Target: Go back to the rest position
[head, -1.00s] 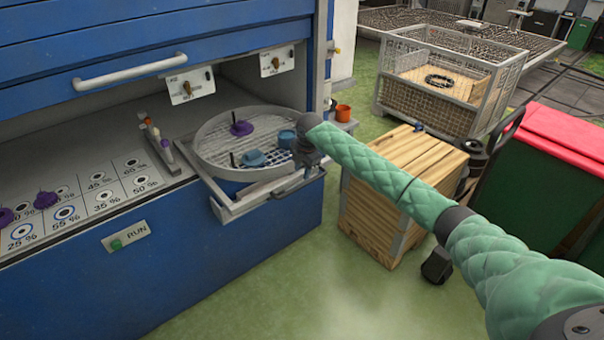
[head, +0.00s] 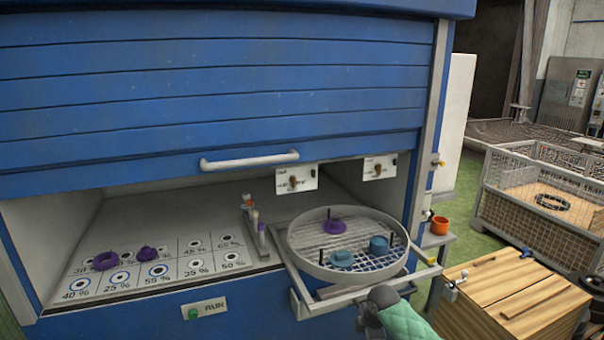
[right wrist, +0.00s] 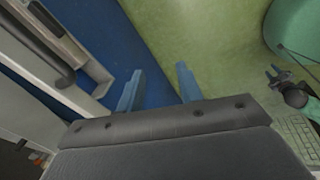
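My right gripper shows in the right wrist view (right wrist: 160,88) with its two blue fingers apart and nothing between them. Blue cabinet front and green floor lie beyond the fingers. In the head view the end of my green-sleeved right arm shows at the bottom, in front of the turntable tray; its fingers cannot be made out there. The round turntable (head: 297,240) holds a purple piece (head: 334,227) and two blue pieces (head: 342,259) (head: 379,245) on its mesh.
Two purple pieces (head: 106,261) (head: 147,253) sit on the marked percentage board (head: 180,292). The blue shutter (head: 230,90) is partly raised above it. A wooden crate (head: 520,300) and a wire cage (head: 545,190) stand at the right. An orange cup (head: 439,225) is beside the cabinet.

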